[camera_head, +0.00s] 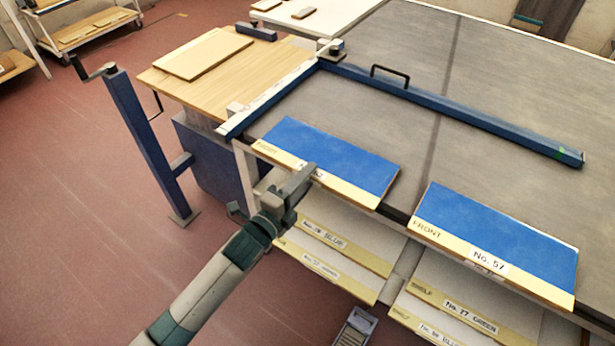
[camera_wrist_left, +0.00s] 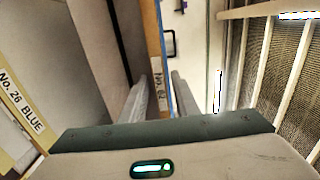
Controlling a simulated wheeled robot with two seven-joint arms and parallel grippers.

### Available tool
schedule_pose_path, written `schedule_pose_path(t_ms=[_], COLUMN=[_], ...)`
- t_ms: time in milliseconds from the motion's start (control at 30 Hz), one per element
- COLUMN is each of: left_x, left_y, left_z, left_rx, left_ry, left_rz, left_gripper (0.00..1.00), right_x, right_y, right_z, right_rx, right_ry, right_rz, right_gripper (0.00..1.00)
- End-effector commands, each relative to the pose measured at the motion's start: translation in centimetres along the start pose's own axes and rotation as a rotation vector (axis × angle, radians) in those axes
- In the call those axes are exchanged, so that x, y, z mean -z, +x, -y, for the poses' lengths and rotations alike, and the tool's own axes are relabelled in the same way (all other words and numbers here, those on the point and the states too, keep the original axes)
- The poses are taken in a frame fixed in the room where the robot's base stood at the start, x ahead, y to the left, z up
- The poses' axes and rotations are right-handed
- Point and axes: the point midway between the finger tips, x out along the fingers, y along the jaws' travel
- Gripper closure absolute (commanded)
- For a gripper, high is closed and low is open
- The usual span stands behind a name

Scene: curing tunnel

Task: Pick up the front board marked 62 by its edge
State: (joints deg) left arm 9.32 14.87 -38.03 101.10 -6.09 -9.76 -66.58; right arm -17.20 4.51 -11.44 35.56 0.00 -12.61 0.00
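The front board marked 62 (camera_head: 335,160) is the left of two blue-topped boards with cream front edges, lying on the grey table's near edge. My left gripper (camera_head: 301,182) is at its front edge and hides part of its white label in the head view. In the left wrist view the fingers (camera_wrist_left: 161,98) stand apart. The board's cream edge and "No. 62" label (camera_wrist_left: 158,84) show between them, one finger on each side. I cannot tell if either finger touches it. My right gripper is not in view.
A similar board, No. 57 (camera_head: 500,236), lies to the right. Shelves with labelled boards (camera_head: 330,233) are below the table edge. A blue rail with a black handle (camera_head: 450,116) crosses the table behind. A blue crank post (camera_head: 143,140) stands left.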

Motion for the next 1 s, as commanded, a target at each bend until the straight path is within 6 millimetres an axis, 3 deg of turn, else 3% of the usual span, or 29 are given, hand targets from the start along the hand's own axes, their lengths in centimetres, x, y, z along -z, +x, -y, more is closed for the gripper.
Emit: schedule_pose_path(t_ms=[167,400,1000], left_x=[0.02,0.02,0.03], left_y=[-0.01,-0.02,-0.04], left_z=[0.0,-0.01,-0.05], left_rx=[0.0,0.0,-0.001], left_ry=[0.0,0.0,0.0], left_rz=[0.0,0.0,0.0], left_gripper=[0.72,0.99,1.0], right_x=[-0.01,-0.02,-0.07], right_y=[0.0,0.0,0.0], right_z=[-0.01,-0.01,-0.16], right_rx=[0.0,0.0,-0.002], right_ry=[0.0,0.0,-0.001], right_rz=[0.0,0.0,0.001], right_gripper=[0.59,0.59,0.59])
